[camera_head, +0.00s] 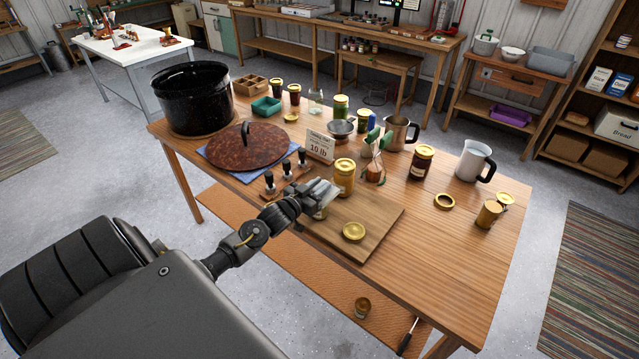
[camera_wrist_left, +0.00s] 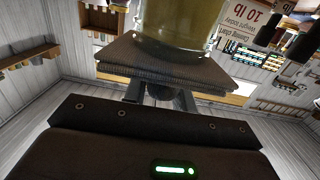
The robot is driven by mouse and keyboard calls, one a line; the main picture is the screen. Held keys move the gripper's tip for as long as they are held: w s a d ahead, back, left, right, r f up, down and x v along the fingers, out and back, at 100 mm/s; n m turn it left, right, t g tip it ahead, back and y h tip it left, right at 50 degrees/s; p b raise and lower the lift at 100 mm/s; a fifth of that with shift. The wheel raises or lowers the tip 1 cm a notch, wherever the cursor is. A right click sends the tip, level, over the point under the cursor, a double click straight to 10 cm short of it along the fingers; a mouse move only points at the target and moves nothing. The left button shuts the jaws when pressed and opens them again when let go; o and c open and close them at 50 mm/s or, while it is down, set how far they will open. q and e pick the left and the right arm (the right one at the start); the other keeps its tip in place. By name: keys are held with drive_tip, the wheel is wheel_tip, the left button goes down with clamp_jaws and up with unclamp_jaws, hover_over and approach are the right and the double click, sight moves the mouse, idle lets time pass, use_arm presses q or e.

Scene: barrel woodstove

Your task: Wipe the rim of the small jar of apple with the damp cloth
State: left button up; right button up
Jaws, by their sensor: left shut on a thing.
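My left gripper (camera_head: 304,199) is shut on the grey folded cloth (camera_head: 322,189), over the left part of the wooden board (camera_head: 370,215). The cloth shows as a dark flat pad in the left wrist view (camera_wrist_left: 150,58), where the scene appears upside down. The small jar of apple (camera_head: 320,213) stands on the board under the cloth, mostly hidden. Its pale glass shows close up in the left wrist view (camera_wrist_left: 180,22). The cloth covers the rim from sight; I cannot tell how firmly they touch. My right gripper is not in view.
A gold lid (camera_head: 353,231) lies on the board. A taller yellow jar (camera_head: 344,178) stands just behind the cloth. Black-handled stampers (camera_head: 286,170) and a 10 lb card (camera_head: 320,146) are close by. The table's right front is clear.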

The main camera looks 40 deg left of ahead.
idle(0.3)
use_arm(q)
wheel_tip(320, 180, up, 7)
drive_tip(key=p, duration=0.7)
idle(0.6)
